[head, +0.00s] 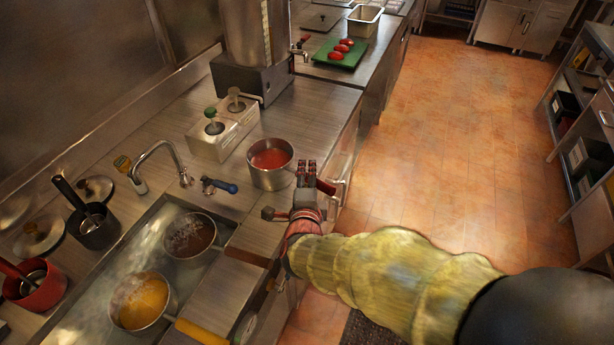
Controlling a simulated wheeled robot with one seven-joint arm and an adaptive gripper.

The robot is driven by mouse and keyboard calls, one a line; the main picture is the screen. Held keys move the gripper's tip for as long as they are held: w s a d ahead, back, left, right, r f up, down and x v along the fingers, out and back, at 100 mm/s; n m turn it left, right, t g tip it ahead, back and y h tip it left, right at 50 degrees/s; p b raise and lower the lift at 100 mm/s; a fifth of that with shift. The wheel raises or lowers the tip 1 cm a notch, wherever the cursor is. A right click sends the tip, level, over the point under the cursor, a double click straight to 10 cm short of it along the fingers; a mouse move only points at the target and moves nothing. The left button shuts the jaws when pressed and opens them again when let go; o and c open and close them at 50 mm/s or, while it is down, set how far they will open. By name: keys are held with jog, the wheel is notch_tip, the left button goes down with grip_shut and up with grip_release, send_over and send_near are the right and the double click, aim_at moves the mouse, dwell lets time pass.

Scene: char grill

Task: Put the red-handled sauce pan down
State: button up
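A steel sauce pan (271,182) with red sauce in it appears upright at the counter's front edge. Whether its base touches the counter is hard to tell. Its dark red handle (328,187) points right, toward the aisle. My gripper (306,170) is at the handle, just right of the pan, with its fingers close together across it. The fingers hide part of the handle, and their grip on it is not clear.
Left of the pan stand pump dispensers (223,128). A sink well (105,262) nearer me holds a brown-handled pot (190,258) and a yellow-handled pot (143,325). A blue-handled tap (219,186) lies between. Clear counter (310,112) lies beyond the pan, before the green board (340,60).

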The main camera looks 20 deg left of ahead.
jog(key=p+v, duration=0.3)
jog(key=v, duration=0.9)
jog(key=w+d+r+n+g+y, duration=0.1)
jog(key=d+r+n+g, duration=0.1)
jog(key=d+r+n, duration=0.3)
jog(key=w+d+r+n+g, duration=0.1)
jog(key=d+r+n+g, duration=0.25)
jog(key=d, duration=0.35)
jog(key=s+d+n+g+h, duration=0.1)
jog(key=s+d+n+h, duration=0.1)
jog(key=s+d, duration=0.5)
jog(key=s+d+n+g+h, duration=0.2)
jog(key=s+d, duration=0.4)
jog(key=d, duration=0.9)
jog(key=shift+s+d+f+n+h, duration=0.35)
jog(key=shift+n+h, duration=0.35)
jog(key=shift+n, duration=0.35)
jog(key=shift+a, duration=0.15)
